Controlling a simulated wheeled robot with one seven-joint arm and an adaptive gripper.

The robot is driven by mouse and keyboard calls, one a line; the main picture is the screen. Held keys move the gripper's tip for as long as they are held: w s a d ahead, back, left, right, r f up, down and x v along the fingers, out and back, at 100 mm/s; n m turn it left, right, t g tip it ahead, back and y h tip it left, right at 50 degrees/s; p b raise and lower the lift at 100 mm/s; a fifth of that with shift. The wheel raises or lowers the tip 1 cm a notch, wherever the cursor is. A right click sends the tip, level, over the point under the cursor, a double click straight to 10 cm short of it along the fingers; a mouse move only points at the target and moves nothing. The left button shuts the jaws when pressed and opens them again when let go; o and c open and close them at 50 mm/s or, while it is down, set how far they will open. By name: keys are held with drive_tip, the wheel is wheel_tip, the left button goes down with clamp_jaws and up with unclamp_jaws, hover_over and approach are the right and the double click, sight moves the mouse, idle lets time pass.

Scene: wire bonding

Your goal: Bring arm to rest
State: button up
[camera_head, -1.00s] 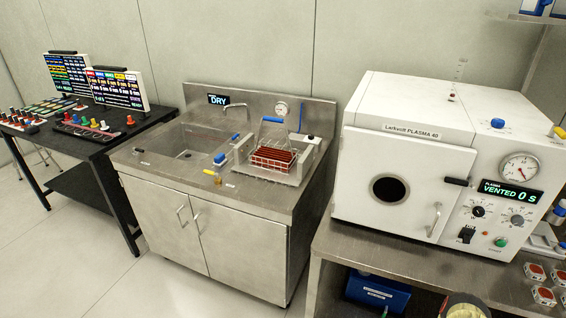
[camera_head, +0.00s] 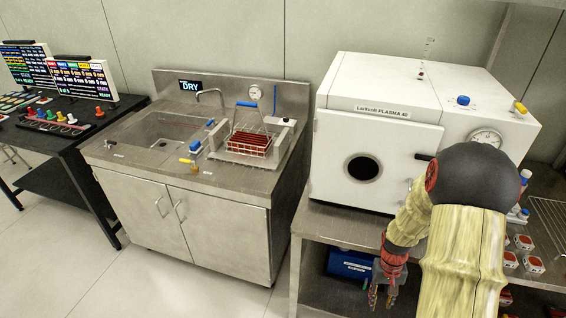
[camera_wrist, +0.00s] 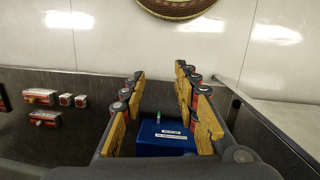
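My arm reaches in from the lower right in the head view, with its black-capped elbow bent over the front of the plasma machine. My gripper (camera_head: 382,296) hangs pointing down in front of the metal bench, left of the forearm. In the wrist view its two yellow-padded fingers (camera_wrist: 160,82) stand apart with nothing between them. A blue box (camera_wrist: 165,138) shows beyond and below the gap. The arm hides part of the plasma machine's control panel.
The white plasma machine (camera_head: 375,90) stands on the bench (camera_head: 325,222). A sink cabinet (camera_head: 185,215) with a basket of red pieces (camera_head: 248,143) is to the left. The blue box (camera_head: 349,264) sits on the lower shelf. Floor is clear at front left.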

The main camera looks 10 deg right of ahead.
drive_tip(key=s+a+r+n+t+p, duration=0.1)
drive_tip(key=s+a+r+t, duration=0.1)
drive_tip(key=a+r, duration=0.5)
drive_tip(key=s+a+r+n+t+p, duration=0.1)
drive_tip(key=a+r, duration=0.7)
drive_tip(key=r, duration=1.1)
drive_tip(key=s+a+r+n+t+p, duration=0.1)
drive_tip(key=s+a+r+n+t, duration=0.2)
drive_tip(key=a+r, duration=0.5)
wheel_tip(320, 180, up, 6)
drive_tip(key=shift+a+f+t, duration=0.1)
drive_tip(key=shift+a+t, duration=0.15)
drive_tip(key=shift+t, duration=0.45)
drive_tip(key=shift+s, duration=0.1)
